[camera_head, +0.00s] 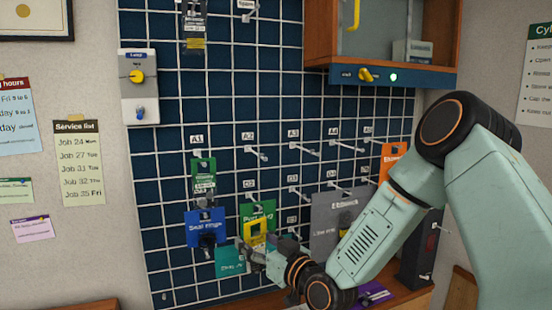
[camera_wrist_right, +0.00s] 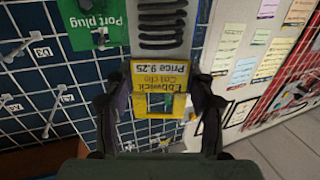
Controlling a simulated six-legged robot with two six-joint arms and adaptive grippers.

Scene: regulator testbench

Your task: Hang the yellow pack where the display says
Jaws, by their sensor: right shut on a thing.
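The yellow pack (camera_head: 254,236) is in front of the dark blue grid board, just over the lower part of a green "Port plug" pack (camera_head: 266,210). In the wrist view the yellow pack (camera_wrist_right: 158,78) is upside down, with a printed price of 9.25. My right gripper (camera_head: 256,256) is shut on it; in the wrist view its fingers (camera_wrist_right: 158,108) stand on either side of the pack. Whether the pack touches a hook is hidden. My left gripper is not in view. I see no readable display text naming a place.
Labelled hooks such as A2 (camera_head: 256,153) and A3 (camera_head: 302,148) look empty. A blue "Seal rings" pack (camera_head: 205,228), a teal pack (camera_head: 230,262), a grey pack (camera_head: 335,220) and an orange pack (camera_head: 391,158) hang nearby. A cabinet (camera_head: 383,45) juts out above right.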

